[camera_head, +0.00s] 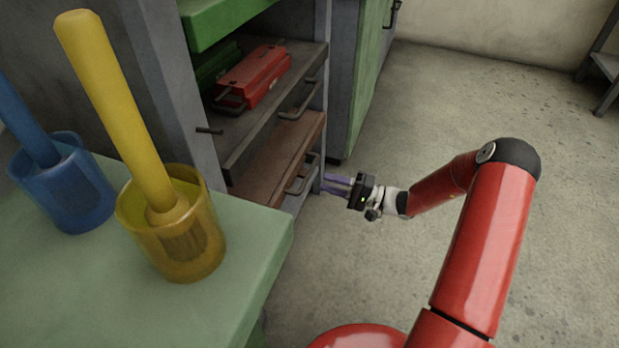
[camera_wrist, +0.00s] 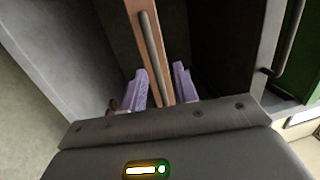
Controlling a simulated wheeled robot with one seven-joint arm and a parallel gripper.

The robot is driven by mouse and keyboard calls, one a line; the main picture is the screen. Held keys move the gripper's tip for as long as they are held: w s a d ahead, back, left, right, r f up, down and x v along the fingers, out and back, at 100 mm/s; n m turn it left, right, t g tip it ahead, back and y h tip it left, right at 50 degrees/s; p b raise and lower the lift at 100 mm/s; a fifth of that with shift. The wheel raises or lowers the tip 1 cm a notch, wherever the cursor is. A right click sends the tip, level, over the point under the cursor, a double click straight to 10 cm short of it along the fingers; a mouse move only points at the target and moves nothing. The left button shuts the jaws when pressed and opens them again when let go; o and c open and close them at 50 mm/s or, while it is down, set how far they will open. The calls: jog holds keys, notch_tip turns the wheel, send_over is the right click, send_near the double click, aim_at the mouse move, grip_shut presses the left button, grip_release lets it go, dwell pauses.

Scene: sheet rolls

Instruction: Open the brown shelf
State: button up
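The brown shelf (camera_head: 268,168) is the lower drawer-like shelf in the grey cabinet, with a grey bar handle (camera_head: 302,176) on its front. It looks pushed in, below the shelf with the red box. My gripper (camera_head: 327,184) is in front of it, near the handle. In the wrist view, the brown front (camera_wrist: 133,12) and its handle (camera_wrist: 152,45) run between the two purple fingers of my gripper (camera_wrist: 159,70). The fingers are apart, with gaps on both sides, and hold nothing. Whether they touch the handle cannot be told.
A grey shelf (camera_head: 243,136) with a red box (camera_head: 255,76) is just above. A green-topped table (camera_head: 225,290) carries a yellow cup (camera_head: 180,245) and a blue cup (camera_head: 65,195) at left. A green cabinet (camera_head: 365,75) stands behind.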

aim_at(310, 173)
jog(key=shift+m+t, duration=0.5)
jog(key=shift+t, duration=0.3)
jog(key=w+a, duration=0.1)
jog(key=a, duration=0.1)
jog(key=w+a, duration=0.1)
jog(key=a, duration=0.1)
jog(key=w+a, duration=0.2)
jog(key=shift+c, duration=0.4)
grip_shut()
